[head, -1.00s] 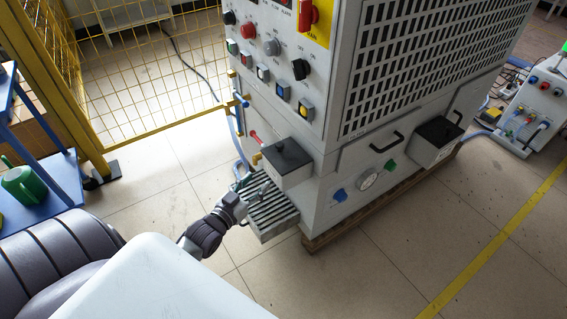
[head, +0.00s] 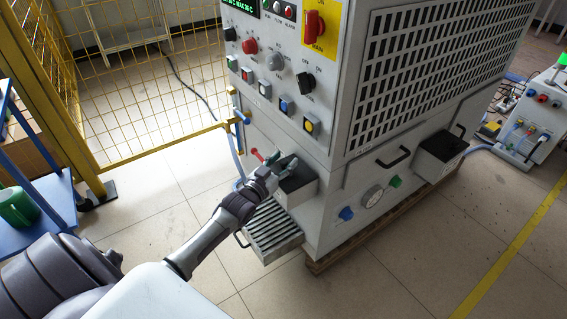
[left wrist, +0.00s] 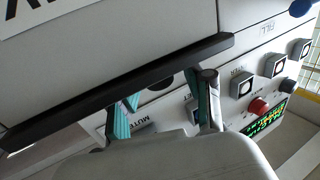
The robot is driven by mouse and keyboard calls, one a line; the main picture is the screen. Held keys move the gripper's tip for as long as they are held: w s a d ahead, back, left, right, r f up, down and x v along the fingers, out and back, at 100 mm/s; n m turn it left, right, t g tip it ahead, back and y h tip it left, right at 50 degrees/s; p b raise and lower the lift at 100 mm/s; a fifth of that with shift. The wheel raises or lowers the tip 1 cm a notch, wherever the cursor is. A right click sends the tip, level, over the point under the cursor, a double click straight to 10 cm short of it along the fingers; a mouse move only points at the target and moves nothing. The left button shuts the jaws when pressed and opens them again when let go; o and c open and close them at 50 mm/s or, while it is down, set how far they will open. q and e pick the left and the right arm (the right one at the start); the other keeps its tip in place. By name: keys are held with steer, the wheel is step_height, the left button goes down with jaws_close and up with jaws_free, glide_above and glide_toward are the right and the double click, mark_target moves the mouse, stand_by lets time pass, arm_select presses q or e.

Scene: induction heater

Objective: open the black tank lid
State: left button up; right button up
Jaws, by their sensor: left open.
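A light grey tank with a black lid (head: 298,178) juts from the lower front of the grey heater cabinet, and the lid is down. My left gripper (head: 277,168) is open and empty at the left edge of this lid, partly covering it. In the left wrist view the lid (left wrist: 110,92) shows as a dark slanted bar, with the fingers of my left gripper (left wrist: 160,102) spread beside its edge. I cannot tell whether they touch it. My right gripper is not in view.
A slatted grey tray (head: 272,228) sticks out below the tank. A second black-lidded box (head: 441,146) is on the cabinet's right side. A control panel with buttons is above. A yellow mesh fence (head: 150,90) and blue shelf (head: 50,215) stand left. The front floor is clear.

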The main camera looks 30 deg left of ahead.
arm_select(q)
steer(key=shift+w, duration=0.1)
jaws_close()
